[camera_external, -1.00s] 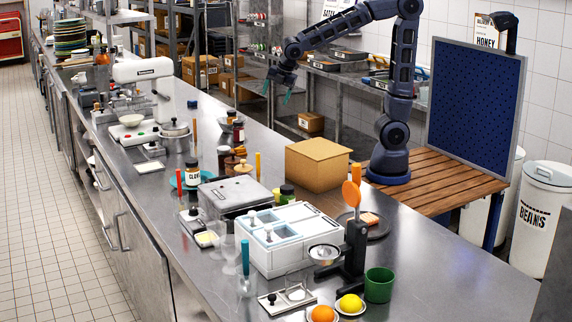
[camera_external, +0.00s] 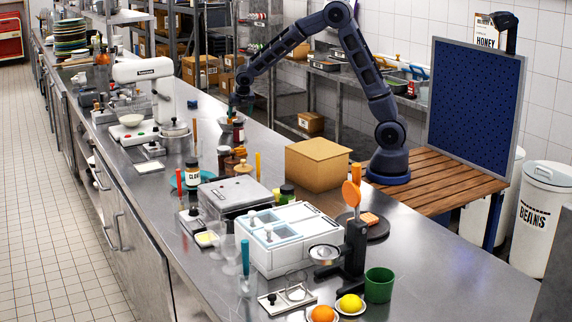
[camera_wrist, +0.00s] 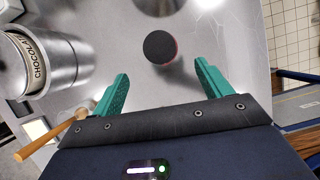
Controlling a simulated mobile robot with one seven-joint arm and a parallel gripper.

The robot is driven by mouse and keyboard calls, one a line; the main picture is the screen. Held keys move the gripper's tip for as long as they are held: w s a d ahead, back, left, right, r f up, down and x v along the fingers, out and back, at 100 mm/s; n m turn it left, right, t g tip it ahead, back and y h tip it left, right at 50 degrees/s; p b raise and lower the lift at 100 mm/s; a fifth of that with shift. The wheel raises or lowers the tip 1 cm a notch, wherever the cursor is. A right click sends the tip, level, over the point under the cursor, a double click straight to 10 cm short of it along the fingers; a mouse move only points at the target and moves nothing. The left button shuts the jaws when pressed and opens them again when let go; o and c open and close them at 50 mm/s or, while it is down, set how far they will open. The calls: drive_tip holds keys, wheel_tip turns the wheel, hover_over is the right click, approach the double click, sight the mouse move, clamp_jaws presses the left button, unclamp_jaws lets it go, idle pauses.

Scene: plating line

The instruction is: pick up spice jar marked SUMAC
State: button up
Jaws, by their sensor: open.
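A small jar with a round dark lid and a reddish side (camera_wrist: 160,47) stands upright on the steel counter in the wrist view, seen nearly from above. Its label is not readable here, so I cannot confirm SUMAC. My gripper (camera_wrist: 161,82) is open, its green fingers apart and empty; the jar appears just beyond the fingertips, roughly centred between them. In the external view my gripper (camera_external: 238,111) hangs low over the far side of the counter, just above a dark-lidded reddish jar (camera_external: 238,132). The fingertips are partly hidden there.
A silver canister marked CHOCOLATE (camera_wrist: 32,72) stands close to the left of my gripper. A wooden handle (camera_wrist: 45,138) lies below it. A jar marked CLOVE (camera_external: 192,174), brown jars (camera_external: 232,163) and a cardboard box (camera_external: 317,164) stand nearer. The counter right of the jar is clear.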

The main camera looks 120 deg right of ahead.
sight(238, 129)
drive_tip(key=shift+x, duration=5.5)
drive_tip(key=shift+s, duration=0.15)
drive_tip(key=c, duration=1.2)
drive_tip(key=shift+r, duration=0.1)
